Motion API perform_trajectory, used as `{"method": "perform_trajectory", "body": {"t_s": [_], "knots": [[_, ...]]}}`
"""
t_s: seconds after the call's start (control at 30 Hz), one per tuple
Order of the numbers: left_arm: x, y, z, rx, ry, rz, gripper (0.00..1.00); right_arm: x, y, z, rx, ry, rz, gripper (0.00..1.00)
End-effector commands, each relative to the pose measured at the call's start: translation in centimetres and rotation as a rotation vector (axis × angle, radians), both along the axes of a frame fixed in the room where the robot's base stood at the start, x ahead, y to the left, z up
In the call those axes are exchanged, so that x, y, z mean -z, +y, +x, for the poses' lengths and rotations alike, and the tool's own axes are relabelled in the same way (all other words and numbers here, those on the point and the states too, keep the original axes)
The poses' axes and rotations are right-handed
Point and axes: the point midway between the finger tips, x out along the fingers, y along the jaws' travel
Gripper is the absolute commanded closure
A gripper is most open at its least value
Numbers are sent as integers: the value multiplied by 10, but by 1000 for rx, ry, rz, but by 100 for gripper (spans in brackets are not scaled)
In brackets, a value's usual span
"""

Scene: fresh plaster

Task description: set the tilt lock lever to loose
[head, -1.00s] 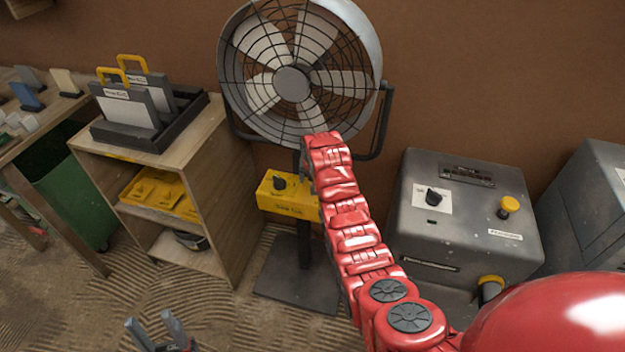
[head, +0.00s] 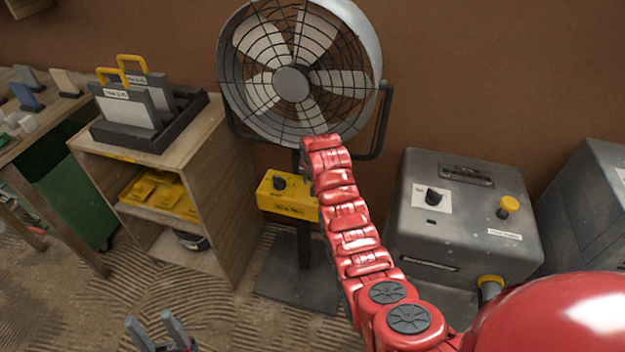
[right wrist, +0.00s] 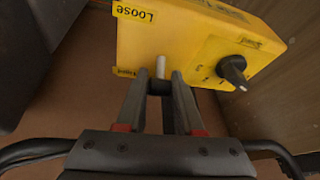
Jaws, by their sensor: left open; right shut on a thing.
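The fan (head: 292,84) stands against the brown wall, with a yellow control box (head: 287,196) on its post. In the right wrist view the box (right wrist: 185,42) carries a "Loose" label (right wrist: 133,13) and a smaller, hard-to-read label (right wrist: 125,71). The tilt lock lever (right wrist: 160,66), a short pale pin, is level with the smaller label, away from "Loose". My right gripper (right wrist: 159,84) is shut on the lever; in the head view my red arm hides it and the lever. My left gripper (head: 155,328) is open and empty at the bottom, away from the box.
A black dial (right wrist: 233,70) sits on the box beside the lever. A wooden shelf unit (head: 215,140) with a dark tray stands left of the fan. A grey machine (head: 465,225) with a knob and yellow button stands to the right. Floor before the shelf is clear.

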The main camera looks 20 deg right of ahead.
Motion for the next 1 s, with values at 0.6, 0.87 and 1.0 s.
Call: {"method": "perform_trajectory", "body": {"t_s": [0.6, 0.87, 1.0], "knots": [[29, 0, 0, 0, 0, 0, 50, 8, 16, -18, -9, -318, -211, 100], [71, 0, 0, 0, 0, 0, 50, 14, 22, -26, -8, -507, -337, 100], [93, 0, 0, 0, 0, 0, 50, 16, 24, -30, -7, -586, -392, 100]]}}
